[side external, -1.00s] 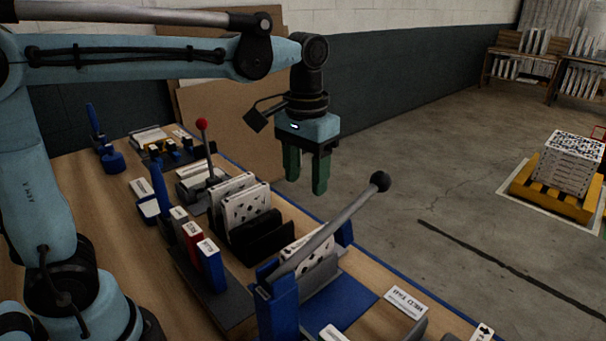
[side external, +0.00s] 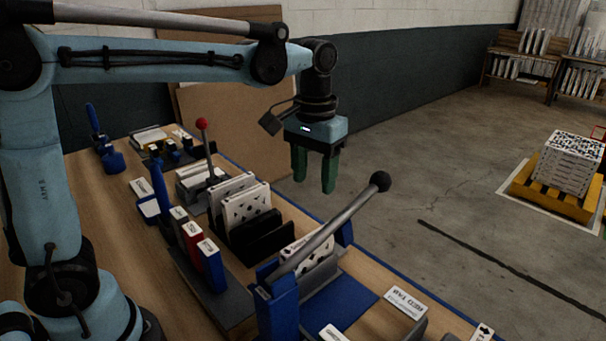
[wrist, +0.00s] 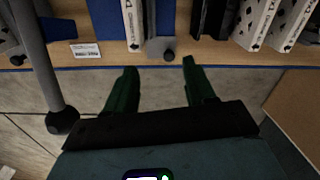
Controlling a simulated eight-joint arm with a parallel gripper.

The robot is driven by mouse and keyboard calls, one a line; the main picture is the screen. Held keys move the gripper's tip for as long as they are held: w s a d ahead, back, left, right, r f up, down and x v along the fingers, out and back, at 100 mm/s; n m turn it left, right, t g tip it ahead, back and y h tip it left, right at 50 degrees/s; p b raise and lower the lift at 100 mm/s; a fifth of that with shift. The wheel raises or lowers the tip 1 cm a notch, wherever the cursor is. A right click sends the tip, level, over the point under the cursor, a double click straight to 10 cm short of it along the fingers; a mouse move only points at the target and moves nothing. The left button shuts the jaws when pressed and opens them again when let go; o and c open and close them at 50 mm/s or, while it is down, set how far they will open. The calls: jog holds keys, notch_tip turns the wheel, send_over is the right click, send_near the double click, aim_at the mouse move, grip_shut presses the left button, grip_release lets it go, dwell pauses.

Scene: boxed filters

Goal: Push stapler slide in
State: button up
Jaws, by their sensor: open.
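My gripper (side external: 314,186) is open and empty, with its green fingers pointing down above the far edge of the bench. In the wrist view its fingertips (wrist: 159,65) are spread apart beyond the bench edge. Between them, further in, lies a grey piece (wrist: 158,46) with a small dark knob, beside a white patterned filter box (wrist: 132,25). It may be the stapler slide, but I cannot tell for sure. The side view shows the box (side external: 318,250) in a blue station with a long grey lever (side external: 335,224), raised at a slant. The gripper touches none of these.
Two more patterned boxes (side external: 246,207) stand in a black rack (side external: 262,238). A red-knobbed lever (side external: 203,124) rises behind them. Blue and red upright boxes (side external: 191,243) stand left of the station. A brown panel (side external: 228,125) leans behind.

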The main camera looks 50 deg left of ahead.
jog(key=w+a+f+n, duration=0.2)
jog(key=w+f+n, duration=0.15)
jog(key=w, duration=0.25)
jog(key=shift+m, duration=0.55)
notch_tip(320, 180, down, 13)
jog(key=shift+s+r, duration=0.15)
jog(key=shift+r, duration=0.05)
grip_shut()
